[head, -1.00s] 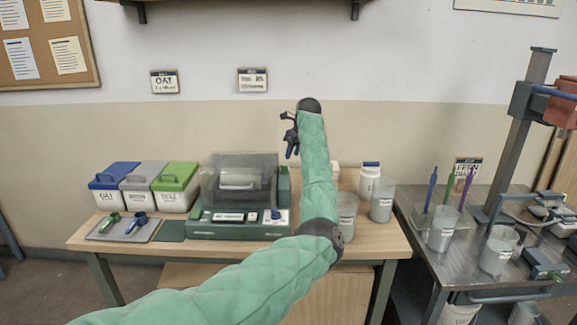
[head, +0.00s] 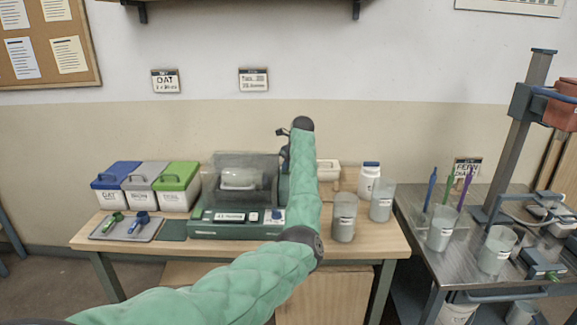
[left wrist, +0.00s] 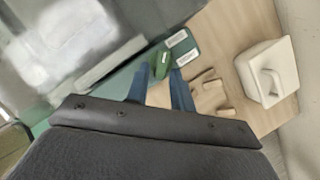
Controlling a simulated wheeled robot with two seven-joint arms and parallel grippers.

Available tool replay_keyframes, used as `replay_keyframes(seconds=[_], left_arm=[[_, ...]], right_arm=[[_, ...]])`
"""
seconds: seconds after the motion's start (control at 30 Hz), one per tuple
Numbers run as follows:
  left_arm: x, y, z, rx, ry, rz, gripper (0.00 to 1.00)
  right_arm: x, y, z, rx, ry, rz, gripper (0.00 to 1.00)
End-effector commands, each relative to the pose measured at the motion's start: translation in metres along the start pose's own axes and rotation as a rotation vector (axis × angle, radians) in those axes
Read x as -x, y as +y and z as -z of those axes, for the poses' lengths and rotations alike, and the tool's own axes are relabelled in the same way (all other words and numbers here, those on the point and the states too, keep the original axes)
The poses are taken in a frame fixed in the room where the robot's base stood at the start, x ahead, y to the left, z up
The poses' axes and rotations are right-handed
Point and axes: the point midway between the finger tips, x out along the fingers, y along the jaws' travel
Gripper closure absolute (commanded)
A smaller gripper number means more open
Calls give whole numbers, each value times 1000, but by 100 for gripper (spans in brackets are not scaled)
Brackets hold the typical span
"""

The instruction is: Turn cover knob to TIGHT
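The green bench machine (head: 215,230) stands on the wooden table under a clear cover (head: 215,185), with a pale container (head: 240,179) inside. In the left wrist view the green cover knob (left wrist: 162,61) shows just beyond my left gripper (left wrist: 161,76). Its blue fingers are apart, one on each side of the knob's near end; I cannot tell if they touch it. Two small white labels (left wrist: 177,38) lie beside the knob, too small to read. In the head view my left arm hides the knob and most of my left gripper (head: 284,153). My right gripper is out of view.
A white handled box (left wrist: 268,76) and wooden pieces (left wrist: 208,92) lie close to the knob. Lidded bins (head: 145,188) stand left of the machine. Grey cups (head: 344,220) and a white jar (head: 369,181) stand right of my arm. A metal cart (head: 465,215) is further right.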

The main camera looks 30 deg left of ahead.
Motion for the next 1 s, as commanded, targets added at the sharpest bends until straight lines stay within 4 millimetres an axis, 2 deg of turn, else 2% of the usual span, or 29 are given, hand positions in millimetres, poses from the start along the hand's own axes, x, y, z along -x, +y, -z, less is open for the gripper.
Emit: replay_keyframes(seconds=[0.03,0.1,0.47,0.53,0.57,0.7,1.0], left_arm=[[0,0,0,0,0,0,87],[0,0,0,0,0,0,100],[0,0,1,-25,0,13,100],[0,0,1,-46,0,23,100],[-1,0,1,-59,0,28,100],[-2,2,2,-128,1,57,100],[-2,6,1,-355,0,152,100]], right_arm=[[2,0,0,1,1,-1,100],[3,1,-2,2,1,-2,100],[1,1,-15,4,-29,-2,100],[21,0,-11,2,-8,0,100],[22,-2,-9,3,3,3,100],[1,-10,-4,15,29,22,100],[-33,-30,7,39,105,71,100]])
